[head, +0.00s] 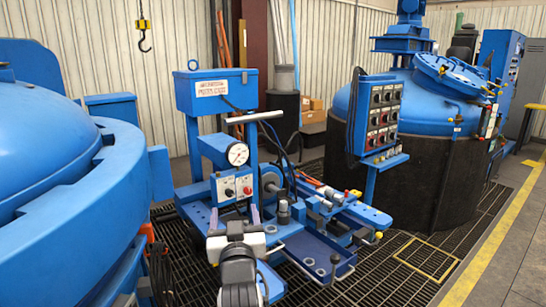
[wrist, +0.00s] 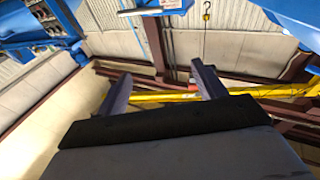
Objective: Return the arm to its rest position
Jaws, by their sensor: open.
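My gripper (head: 234,212) is at the lower middle of the head view, pointing away from the camera, with my arm below it. It appears in front of the blue machine (head: 212,92) with a round gauge (head: 238,154); whether it touches the machine cannot be told. In the wrist view my gripper (wrist: 161,78) shows two purple-grey fingers spread wide apart. Nothing is held between them. Beyond them are the wall and a yellow beam (wrist: 160,97).
A large blue round vessel (head: 50,190) fills the left side. A blue-lidded dark tank (head: 430,170) and a control panel (head: 382,117) stand to the right. A hook (head: 144,36) hangs at upper left. Floor grating (head: 385,285) is open at lower right.

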